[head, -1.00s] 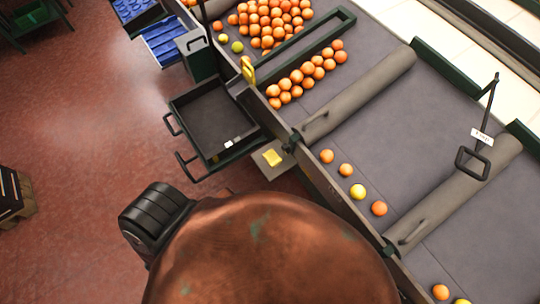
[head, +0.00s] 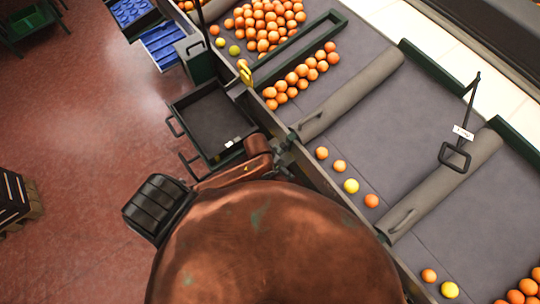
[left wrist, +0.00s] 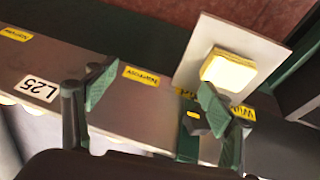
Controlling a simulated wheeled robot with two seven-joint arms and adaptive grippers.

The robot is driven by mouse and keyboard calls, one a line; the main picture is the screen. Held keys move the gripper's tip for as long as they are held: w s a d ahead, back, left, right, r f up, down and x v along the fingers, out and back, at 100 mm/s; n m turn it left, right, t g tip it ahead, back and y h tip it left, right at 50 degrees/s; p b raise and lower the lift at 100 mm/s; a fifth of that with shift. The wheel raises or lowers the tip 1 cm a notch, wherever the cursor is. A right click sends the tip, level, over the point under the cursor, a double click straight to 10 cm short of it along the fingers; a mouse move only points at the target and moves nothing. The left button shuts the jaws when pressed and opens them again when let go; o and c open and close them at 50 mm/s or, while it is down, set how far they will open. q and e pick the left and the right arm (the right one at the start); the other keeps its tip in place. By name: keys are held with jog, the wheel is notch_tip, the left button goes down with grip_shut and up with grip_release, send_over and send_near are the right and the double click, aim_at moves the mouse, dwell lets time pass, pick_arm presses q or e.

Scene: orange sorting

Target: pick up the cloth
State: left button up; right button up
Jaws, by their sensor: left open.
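The yellow cloth (left wrist: 228,72), a folded pad, lies on a small pale square shelf (left wrist: 215,32) in the left wrist view. In the head view my left arm covers the cloth and its shelf. My left gripper (left wrist: 155,85) is open and empty, its dark green fingers spread wide. Its right finger shows close to the near edge of the cloth in the picture; I cannot tell if they touch. My right gripper is in neither view.
The conveyor's side rail (left wrist: 130,112) with yellow labels runs beside the shelf. A dark open tray (head: 214,121) stands left of it. Oranges and a few yellow fruits lie on the grey belt (head: 375,130).

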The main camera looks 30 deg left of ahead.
pick_arm(q)
jog(key=w+a+g+y, duration=0.1)
jog(key=a, duration=0.1)
jog(key=w+a+g+y, duration=0.1)
jog(key=w+a, duration=0.1)
jog(key=a, duration=0.1)
jog(key=w+a+g, duration=0.1)
jog(key=w+a, duration=0.1)
jog(key=shift+w+a+r+y, duration=0.15)
jog(key=shift+a+r+y, duration=0.15)
jog(key=shift+y, duration=0.1)
jog(key=shift+a+f, duration=0.2)
jog(key=f, duration=0.7)
jog(key=shift+a+f, duration=0.2)
jog(key=shift+a, duration=0.05)
jog(key=shift+c, duration=0.3)
jog(key=c, duration=1.2)
jog(key=shift+o, duration=0.2)
jog(key=shift+r, duration=0.15)
